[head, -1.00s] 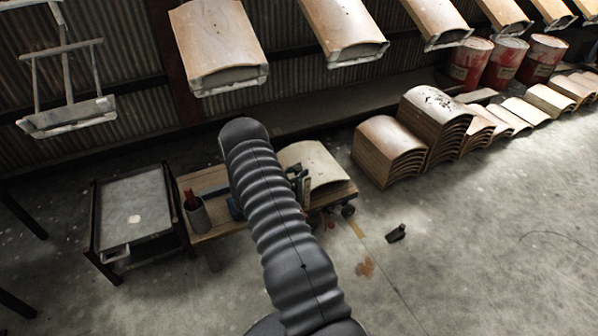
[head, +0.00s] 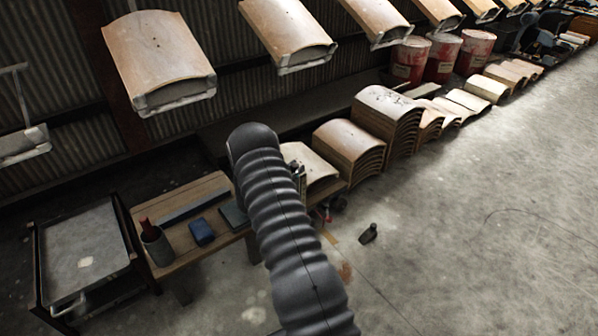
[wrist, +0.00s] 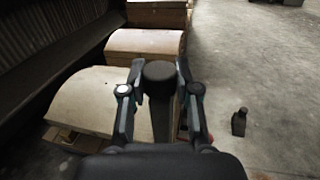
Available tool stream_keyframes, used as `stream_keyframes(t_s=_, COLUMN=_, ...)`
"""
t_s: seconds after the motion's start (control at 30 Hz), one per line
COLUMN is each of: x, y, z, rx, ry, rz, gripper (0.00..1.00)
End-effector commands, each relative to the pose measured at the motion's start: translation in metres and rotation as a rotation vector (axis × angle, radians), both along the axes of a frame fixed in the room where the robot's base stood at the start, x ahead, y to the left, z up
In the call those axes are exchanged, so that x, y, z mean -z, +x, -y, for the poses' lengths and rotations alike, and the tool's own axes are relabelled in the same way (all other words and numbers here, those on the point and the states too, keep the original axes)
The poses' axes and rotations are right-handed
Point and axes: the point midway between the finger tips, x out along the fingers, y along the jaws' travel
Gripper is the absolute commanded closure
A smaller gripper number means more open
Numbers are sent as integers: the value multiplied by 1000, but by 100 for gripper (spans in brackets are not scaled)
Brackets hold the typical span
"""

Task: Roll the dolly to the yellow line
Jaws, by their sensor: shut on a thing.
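The dolly (head: 333,190) is a low wooden platform on casters, partly hidden behind my arm. It carries a pale curved panel (head: 312,166), which also shows in the wrist view (wrist: 90,105). A dark upright post with a round knob (wrist: 160,72) stands at the dolly's near end. My gripper (wrist: 160,88) is closed around this post, one finger on each side. In the head view my arm hides most of the gripper. A short, faint piece of the yellow line (head: 330,237) shows on the floor just in front of the dolly; the rest cannot be made out.
Stacked curved panels (head: 346,150) stand close beyond the dolly. A workbench (head: 185,245) with a cup and blue items, and a black cart (head: 85,250), stand left. Panels hang overhead. Floor at right is clear.

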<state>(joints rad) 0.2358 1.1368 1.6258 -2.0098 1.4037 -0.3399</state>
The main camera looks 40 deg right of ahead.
Motion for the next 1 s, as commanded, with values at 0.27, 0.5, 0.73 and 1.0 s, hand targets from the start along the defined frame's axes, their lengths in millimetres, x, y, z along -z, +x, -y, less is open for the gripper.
stream_keyframes(t_s=0.27, x=1, y=-2, z=1, rx=5, ry=0, rz=-3, gripper=43)
stream_keyframes(t_s=0.5, x=0, y=-2, z=2, rx=4, ry=1, rz=-2, gripper=43)
stream_keyframes(t_s=0.73, x=0, y=-5, z=-16, rx=2, ry=0, rz=-3, gripper=43)
stream_keyframes(t_s=1.0, x=0, y=-17, z=-68, rx=0, ry=0, rz=-4, gripper=43)
